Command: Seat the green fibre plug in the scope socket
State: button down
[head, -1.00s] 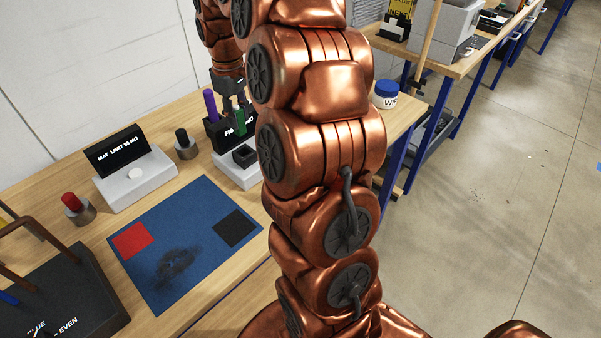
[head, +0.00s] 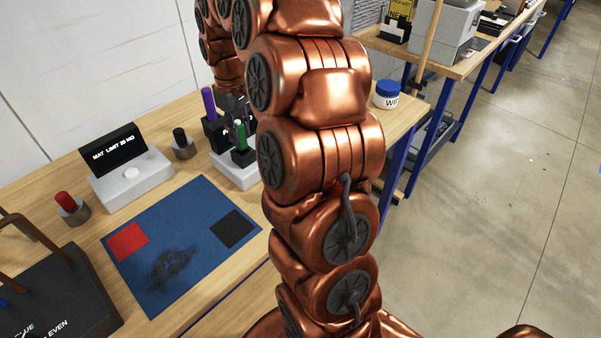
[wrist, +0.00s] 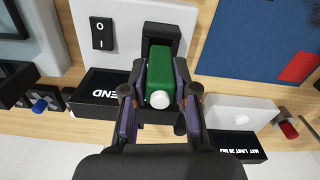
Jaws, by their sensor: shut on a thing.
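The green fibre plug (head: 241,137) is upright in the head view, with its lower end at the black scope socket (head: 245,158). Whether it is fully down inside cannot be told. In the wrist view the green plug (wrist: 160,70) shows end-on with a pale round tip, and the black socket (wrist: 164,32) lies just beyond it. My gripper (wrist: 157,92) is shut on the plug, one finger on each side. In the head view my gripper (head: 236,112) is partly hidden by my own arm.
A black-capped peg (head: 182,143), a "MAT LIMIT" stand (head: 131,178) and a blue mat (head: 180,240) lie left and in front.

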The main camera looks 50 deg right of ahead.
jog(key=shift+m+b, duration=1)
jog(key=shift+b, duration=0.1)
dwell(2.1)
jog(key=shift+f+b, duration=1.1)
jog(key=shift+f, duration=0.95)
jog(key=c, duration=0.9)
grip_release()
notch_tip(320, 180, up, 11)
jog(key=shift+r, duration=0.5)
jog(key=shift+a, duration=0.1)
